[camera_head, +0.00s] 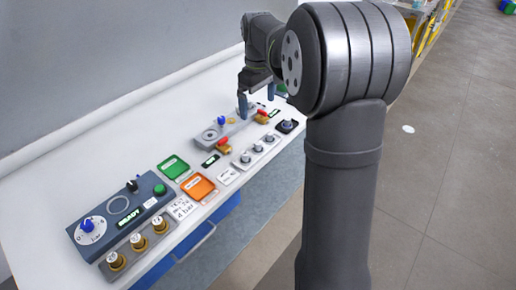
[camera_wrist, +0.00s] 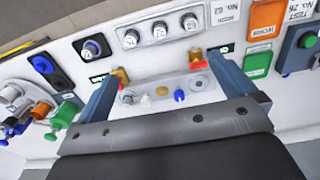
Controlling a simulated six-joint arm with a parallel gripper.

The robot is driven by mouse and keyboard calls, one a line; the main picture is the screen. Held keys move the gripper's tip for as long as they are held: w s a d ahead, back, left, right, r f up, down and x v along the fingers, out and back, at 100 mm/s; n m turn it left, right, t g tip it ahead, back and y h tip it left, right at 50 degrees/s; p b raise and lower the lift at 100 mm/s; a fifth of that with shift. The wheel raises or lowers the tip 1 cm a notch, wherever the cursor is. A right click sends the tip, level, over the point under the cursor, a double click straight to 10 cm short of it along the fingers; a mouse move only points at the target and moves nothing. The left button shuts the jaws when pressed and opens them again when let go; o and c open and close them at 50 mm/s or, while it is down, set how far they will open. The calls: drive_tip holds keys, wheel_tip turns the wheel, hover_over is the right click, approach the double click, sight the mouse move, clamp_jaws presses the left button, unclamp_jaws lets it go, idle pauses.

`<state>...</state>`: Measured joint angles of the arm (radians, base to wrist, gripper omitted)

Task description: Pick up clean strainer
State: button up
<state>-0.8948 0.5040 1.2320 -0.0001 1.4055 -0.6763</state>
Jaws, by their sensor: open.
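My gripper (camera_head: 257,97) is open above the far part of the bench, its fingers pointing down. In the wrist view my gripper (camera_wrist: 164,70) has its two blue-grey fingers wide apart, with nothing held between them. Behind and between them is a grey fixture (camera_wrist: 147,100) with a small gold-coloured disc (camera_wrist: 162,91) and a blue knob (camera_wrist: 179,95). The gold disc also shows in the head view (camera_head: 231,121). I cannot tell for sure which piece is the clean strainer; labels are too small to read. A green tray (camera_head: 174,167) and an orange tray (camera_head: 198,187) lie farther left.
Red-and-yellow valves (camera_head: 223,146) stand beside the grey fixture, close to my fingers. A pale rack (camera_head: 247,165) holds three round pieces. A blue-grey console (camera_head: 120,215) and several brass-coloured cups (camera_head: 138,242) occupy the near end. A wall runs behind the bench.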

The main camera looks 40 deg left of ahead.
drive_tip(key=shift+r, duration=0.7)
drive_tip(key=c, duration=1.1)
drive_tip(key=shift+c, duration=0.2)
